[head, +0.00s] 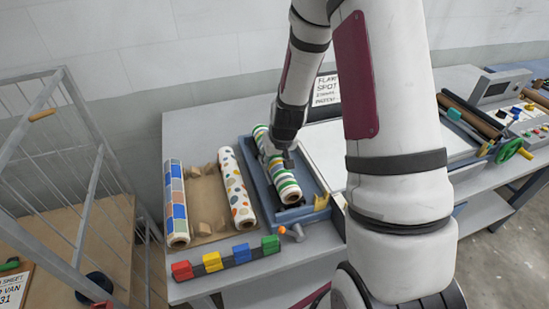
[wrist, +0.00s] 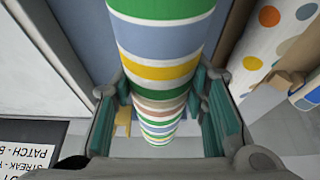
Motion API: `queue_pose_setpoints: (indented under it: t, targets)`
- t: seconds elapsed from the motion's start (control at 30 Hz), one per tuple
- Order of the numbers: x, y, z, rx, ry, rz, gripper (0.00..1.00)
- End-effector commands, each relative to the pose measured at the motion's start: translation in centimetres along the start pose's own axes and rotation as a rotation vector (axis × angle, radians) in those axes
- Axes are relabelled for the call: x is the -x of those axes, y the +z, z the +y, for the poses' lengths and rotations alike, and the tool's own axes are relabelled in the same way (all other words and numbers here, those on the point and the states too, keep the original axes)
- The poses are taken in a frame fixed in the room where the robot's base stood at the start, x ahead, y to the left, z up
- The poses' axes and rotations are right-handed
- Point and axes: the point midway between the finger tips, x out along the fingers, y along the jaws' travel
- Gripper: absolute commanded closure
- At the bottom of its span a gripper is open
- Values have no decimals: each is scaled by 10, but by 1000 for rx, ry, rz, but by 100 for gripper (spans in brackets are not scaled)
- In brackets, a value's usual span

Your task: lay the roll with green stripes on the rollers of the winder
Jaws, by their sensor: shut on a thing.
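The roll with green stripes (head: 286,188), white with green, yellow, blue and tan bands, is at or over the blue frame (head: 322,185) on the table. It also shows in the wrist view (wrist: 160,60), running between the fingers. My gripper (head: 277,152) is shut around the roll, with a green-padded finger on each side in the wrist view (wrist: 165,108). I cannot tell whether the roll touches the frame. Its underside is hidden. At the right, a machine with long brown rollers (head: 470,116) and a green handwheel is partly behind my arm; I cannot tell which unit is the winder.
Left of the frame, a roll with coloured squares (head: 175,205) and a dotted roll (head: 236,186) lie on a brown holder. A row of coloured blocks (head: 213,262) lies in front. A yellow piece (head: 321,202) stands at the frame's near corner. A wire cage (head: 85,150) stands left.

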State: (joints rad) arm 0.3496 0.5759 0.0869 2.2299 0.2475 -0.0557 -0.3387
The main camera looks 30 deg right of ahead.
Motion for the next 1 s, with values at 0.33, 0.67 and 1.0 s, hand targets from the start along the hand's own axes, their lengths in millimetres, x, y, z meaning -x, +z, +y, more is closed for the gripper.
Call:
queue_pose_setpoints:
  t: [0.33, 0.67, 1.0]
  targets:
    - [-6, 2, 0, 0, 0, 1, 99]
    - [-8, 3, 0, 0, 0, 0, 37]
    - [-3, 3, 0, 0, 1, 1, 37]
